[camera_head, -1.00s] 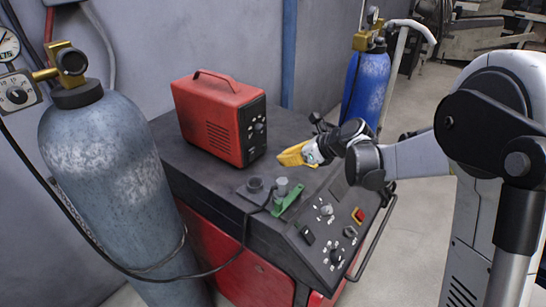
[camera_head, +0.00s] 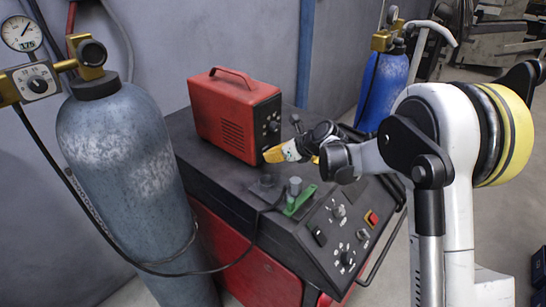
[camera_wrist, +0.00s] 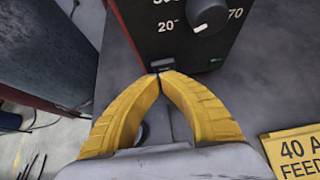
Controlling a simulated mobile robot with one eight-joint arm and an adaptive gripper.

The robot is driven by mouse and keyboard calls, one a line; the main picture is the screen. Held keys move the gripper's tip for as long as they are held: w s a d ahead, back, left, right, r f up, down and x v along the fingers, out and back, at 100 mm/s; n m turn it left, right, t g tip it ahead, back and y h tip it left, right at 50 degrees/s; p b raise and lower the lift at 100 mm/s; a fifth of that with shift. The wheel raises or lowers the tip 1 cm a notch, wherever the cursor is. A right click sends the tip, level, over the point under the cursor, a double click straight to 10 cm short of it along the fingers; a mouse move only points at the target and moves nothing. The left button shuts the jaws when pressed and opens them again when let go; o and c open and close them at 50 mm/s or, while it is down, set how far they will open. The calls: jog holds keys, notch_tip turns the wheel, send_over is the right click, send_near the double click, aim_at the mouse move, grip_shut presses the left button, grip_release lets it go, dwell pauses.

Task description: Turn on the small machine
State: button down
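The small machine is a red box with a carry handle (camera_head: 235,112) on top of the dark cabinet. A small dark switch (camera_wrist: 162,64) sits at the panel's lower edge. My gripper (camera_head: 268,155) has yellow fingers and is at the machine's lower front corner. In the wrist view its fingertips (camera_wrist: 161,75) meet just below the switch, with nothing seen between them. I cannot tell whether they touch the switch.
The dark cabinet (camera_head: 215,175) has a sloped control panel (camera_head: 335,235) with knobs and a red switch. A green clamp (camera_head: 299,201) and a cable lie on its top. A grey cylinder (camera_head: 115,180) stands left, a blue one (camera_head: 383,90) behind right. A yellow label (camera_wrist: 297,153) lies right of my fingers.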

jog(key=shift+w+a+r+g+h+p, duration=0.4)
jog(key=shift+a+g+h+p, duration=0.1)
jog(key=shift+h+p, duration=0.1)
jog(key=shift+f, duration=0.2)
jog(key=shift+d, duration=0.15)
jog(key=shift+r, duration=0.1)
jog(key=shift+s+r+p, duration=0.1)
jog(key=shift+r+p, duration=0.2)
jog(key=shift+r, duration=0.45)
jog(key=shift+d, duration=0.1)
